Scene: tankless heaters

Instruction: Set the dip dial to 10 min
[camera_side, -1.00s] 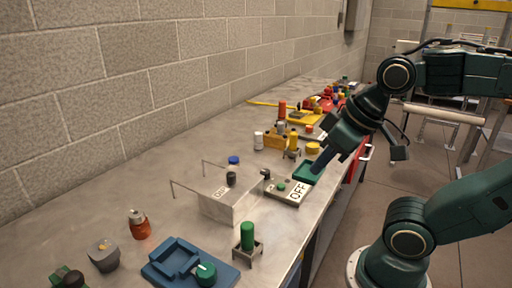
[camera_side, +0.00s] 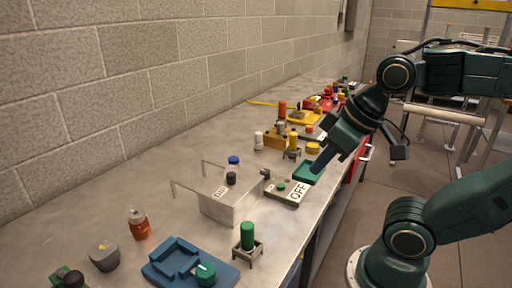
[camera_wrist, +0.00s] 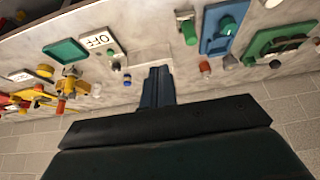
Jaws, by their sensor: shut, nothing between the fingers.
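A metal box (camera_side: 232,202) stands on the bench in the side view, with a small label (camera_side: 221,192) whose lettering is too small to read surely. A dark knob (camera_side: 231,178) sits on its top; I cannot tell whether this is the dip dial, and no "10 min" mark is legible. My gripper (camera_side: 317,167) is shut and empty, above the green tray (camera_side: 307,172) and to the right of the box.
A plate marked OFF (camera_side: 298,190) with a green button lies right of the box. Thin bent rods stand at the box's left. A green cylinder in a stand (camera_side: 247,237) and a blue tray with a green knob (camera_side: 175,258) are nearer. Several coloured items crowd the far bench. A block wall runs behind.

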